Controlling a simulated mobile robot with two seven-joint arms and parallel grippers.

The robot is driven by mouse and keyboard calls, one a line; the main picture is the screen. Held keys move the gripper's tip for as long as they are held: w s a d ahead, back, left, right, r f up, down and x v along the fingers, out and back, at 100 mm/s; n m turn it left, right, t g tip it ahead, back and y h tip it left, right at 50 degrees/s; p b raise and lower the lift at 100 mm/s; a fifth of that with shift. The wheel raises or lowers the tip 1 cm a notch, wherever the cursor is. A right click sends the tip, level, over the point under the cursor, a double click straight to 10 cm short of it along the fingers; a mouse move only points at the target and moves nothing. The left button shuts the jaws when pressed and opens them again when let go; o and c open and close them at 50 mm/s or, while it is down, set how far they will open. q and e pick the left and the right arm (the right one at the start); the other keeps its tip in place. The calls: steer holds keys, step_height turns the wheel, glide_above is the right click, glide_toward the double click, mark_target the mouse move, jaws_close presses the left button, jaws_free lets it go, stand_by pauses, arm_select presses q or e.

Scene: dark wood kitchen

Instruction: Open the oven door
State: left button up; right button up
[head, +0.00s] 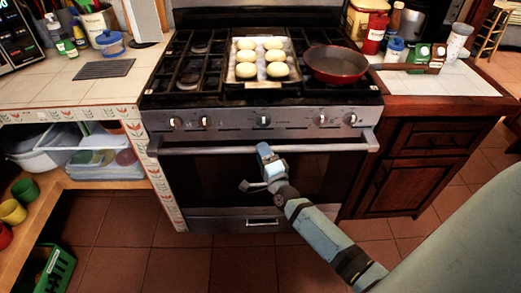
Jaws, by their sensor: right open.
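The oven (285,120) stands in the middle, with knobs on its silver front panel. Its oven door (215,178) has a dark window and is shut. A long silver handle (205,150) runs across the top of the door. My right gripper (254,168) is in front of the door, with its fingers spread apart and nothing held between them. One finger reaches up to the middle of the handle and overlaps it in the picture; I cannot tell whether they touch. The other finger is lower, in front of the window. My left gripper is not in view.
A tray of pale buns (239,74) and a red pan (336,65) are on the stovetop. A tiled counter (40,88) with open shelves is at left, wooden cabinets (420,150) at right. The tiled floor (185,265) before the oven looks clear.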

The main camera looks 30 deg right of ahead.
steer(key=shift+x, duration=0.95)
steer(key=shift+c, duration=0.2)
